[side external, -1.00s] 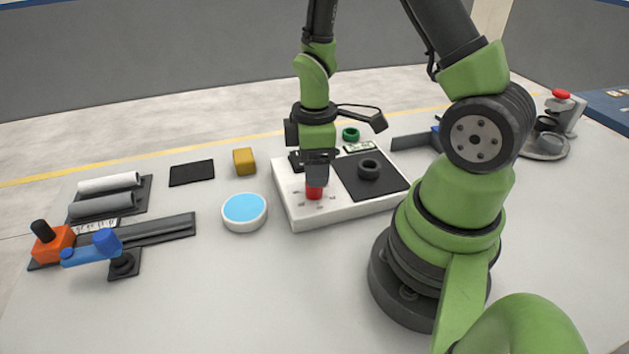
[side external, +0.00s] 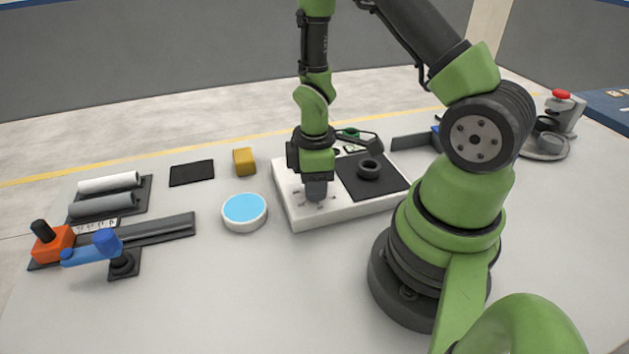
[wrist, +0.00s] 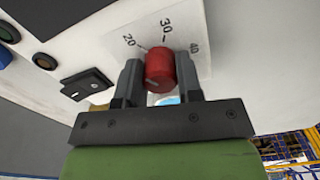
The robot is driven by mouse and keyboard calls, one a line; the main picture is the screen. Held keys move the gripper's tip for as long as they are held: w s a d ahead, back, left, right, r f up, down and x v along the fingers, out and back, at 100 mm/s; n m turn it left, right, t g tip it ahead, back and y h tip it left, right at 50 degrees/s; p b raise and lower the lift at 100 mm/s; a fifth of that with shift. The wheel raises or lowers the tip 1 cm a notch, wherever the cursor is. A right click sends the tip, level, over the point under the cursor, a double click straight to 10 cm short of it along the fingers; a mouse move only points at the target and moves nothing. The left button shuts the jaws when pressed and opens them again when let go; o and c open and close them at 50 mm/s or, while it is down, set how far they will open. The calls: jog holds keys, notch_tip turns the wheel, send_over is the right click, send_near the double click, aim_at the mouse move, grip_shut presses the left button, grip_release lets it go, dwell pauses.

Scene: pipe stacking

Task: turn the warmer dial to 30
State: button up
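The red warmer dial (wrist: 160,72) stands between my gripper's two fingers in the wrist view. My gripper (wrist: 159,72) straddles it, one finger on each side and very close; I cannot tell whether they press on it. The scale plate (wrist: 181,21) behind the dial shows 20, 30 and 40. A small pale mark is on the dial's lower left, but I cannot tell which number it points to. In the side view my gripper (side external: 317,196) is down at the white warmer box (side external: 297,222) and hides the dial.
The box also carries a dark plate (side external: 388,181) with a black ring (side external: 368,169) on it. A round blue-topped disc (side external: 244,208) is left of the box. A yellow block (side external: 244,161) and a black mat (side external: 191,173) lie farther back.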

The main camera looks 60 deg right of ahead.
jog(key=shift+m, duration=0.4)
jog(key=m, duration=0.5)
jog(key=shift+m, duration=0.3)
jog(key=m, duration=0.5)
jog(key=shift+m, duration=0.3)
jog(key=o, duration=0.9)
jog(key=shift+r, duration=0.15)
notch_tip(320, 180, up, 10)
jog(key=shift+f, duration=0.15)
